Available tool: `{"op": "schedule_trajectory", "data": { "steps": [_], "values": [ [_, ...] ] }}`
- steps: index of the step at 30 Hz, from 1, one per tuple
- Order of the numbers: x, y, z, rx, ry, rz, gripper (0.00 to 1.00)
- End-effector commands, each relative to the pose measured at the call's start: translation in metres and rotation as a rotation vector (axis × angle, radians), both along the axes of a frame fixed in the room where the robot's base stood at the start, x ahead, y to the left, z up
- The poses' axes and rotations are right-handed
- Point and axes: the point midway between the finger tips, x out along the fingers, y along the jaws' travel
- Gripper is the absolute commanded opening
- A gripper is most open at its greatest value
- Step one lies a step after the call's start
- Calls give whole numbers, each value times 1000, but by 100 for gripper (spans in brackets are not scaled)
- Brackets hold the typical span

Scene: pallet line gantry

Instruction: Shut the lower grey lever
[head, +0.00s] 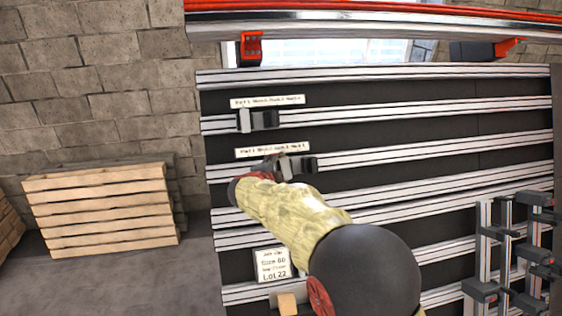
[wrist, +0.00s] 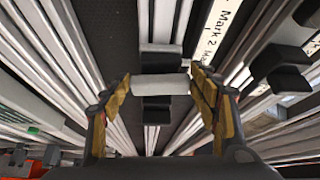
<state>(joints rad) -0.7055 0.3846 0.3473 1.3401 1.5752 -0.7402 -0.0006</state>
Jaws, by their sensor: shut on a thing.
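The lower grey lever (head: 286,167) is on a rail of the dark panel, just under the lower white label, with a black block (head: 307,164) at its right. My gripper (head: 268,168) is at this lever, and my arm partly hides it in the head view. In the wrist view, the yellow-padded fingers of my gripper (wrist: 160,88) are closed on either side of the pale grey lever bar (wrist: 160,84). Dark blocks lie above and below the bar in that view. The lever's exact angle is hard to tell.
Another grey and black lever (head: 258,119) sits on the rail above, under its own label (head: 267,101). Black brackets on upright rails (head: 510,255) stand at the right. A wooden pallet stack (head: 100,208) is on the floor at the left.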

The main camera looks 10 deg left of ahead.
Motion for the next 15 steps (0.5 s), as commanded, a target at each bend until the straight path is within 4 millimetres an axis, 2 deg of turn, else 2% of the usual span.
{"op": "schedule_trajectory", "data": {
  "steps": [15],
  "values": [
    [1,1,2,106,52,-62,35]
  ]
}}
